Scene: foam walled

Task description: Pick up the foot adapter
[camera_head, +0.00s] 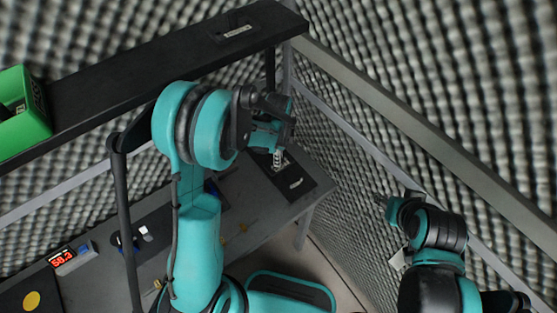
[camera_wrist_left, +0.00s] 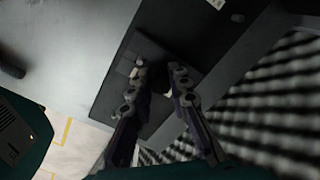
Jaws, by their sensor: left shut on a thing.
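My left gripper (camera_head: 279,157) is at the far right end of the grey table, over a dark mat. In the left wrist view its two fingers (camera_wrist_left: 160,84) stand a little apart, shut on a small dark thing between the tips. I take this to be the foot adapter (camera_wrist_left: 160,79); its shape is mostly lost in shadow and behind the fingers. I cannot tell whether it touches the mat. My right gripper (camera_head: 384,204) is at the right, away from the table; its fingers are too small to read.
The dark mat (camera_head: 312,182) lies near the table's end, by the foam wall (camera_head: 345,150). A black shelf (camera_head: 120,85) with a green bin (camera_head: 28,135) runs above. A red-digit display (camera_head: 63,257) stands at the table's left. Floor shows beyond the table edge.

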